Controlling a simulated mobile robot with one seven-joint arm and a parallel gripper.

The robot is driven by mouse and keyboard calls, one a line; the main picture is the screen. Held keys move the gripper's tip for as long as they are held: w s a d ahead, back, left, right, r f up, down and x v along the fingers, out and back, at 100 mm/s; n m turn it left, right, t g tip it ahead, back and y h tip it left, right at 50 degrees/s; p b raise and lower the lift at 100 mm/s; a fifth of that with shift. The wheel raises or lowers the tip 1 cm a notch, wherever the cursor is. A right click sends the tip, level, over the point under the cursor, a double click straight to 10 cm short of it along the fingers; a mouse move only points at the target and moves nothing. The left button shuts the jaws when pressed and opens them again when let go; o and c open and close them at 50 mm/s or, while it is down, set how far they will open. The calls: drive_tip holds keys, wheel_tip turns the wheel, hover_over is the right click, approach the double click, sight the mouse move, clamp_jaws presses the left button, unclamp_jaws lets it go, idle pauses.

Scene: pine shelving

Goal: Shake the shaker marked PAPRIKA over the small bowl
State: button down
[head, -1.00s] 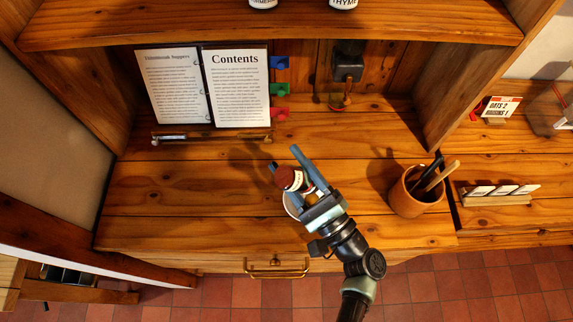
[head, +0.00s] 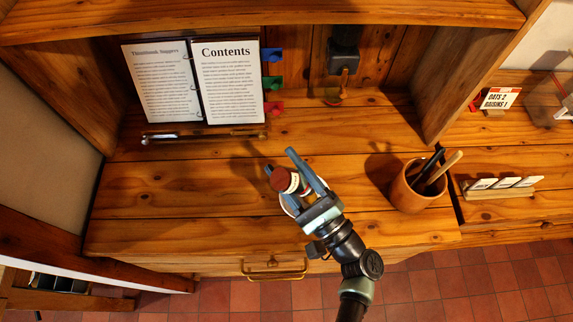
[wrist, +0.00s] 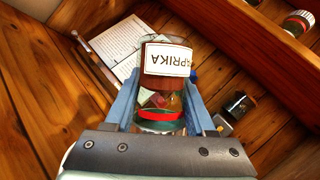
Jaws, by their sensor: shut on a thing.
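An open recipe binder (head: 230,82) stands at the back left. A terracotta pot (head: 405,190) with utensils stands to the right of my gripper. A card holder (head: 500,189) sits farther right. The counter left of the gripper is clear.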

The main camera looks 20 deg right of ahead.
sight(292, 170)
drive_tip(key=shift+f, duration=0.15)
wheel_tip(292, 170, up, 3)
drive_tip(key=p, duration=0.3)
drive_tip(key=shift+r, duration=0.2)
drive_tip(key=shift+f, duration=0.1)
wheel_tip(292, 170, up, 5)
drive_tip(key=n+g, duration=0.1)
drive_tip(key=n, duration=0.3)
drive_tip(key=n+g+p, duration=0.1)
drive_tip(key=n+g, duration=0.1)
drive_tip(key=n, duration=0.2)
drive_tip(key=n+g+y+p, duration=0.1)
drive_tip(key=n, duration=0.3)
drive_tip(key=shift+g, duration=0.3)
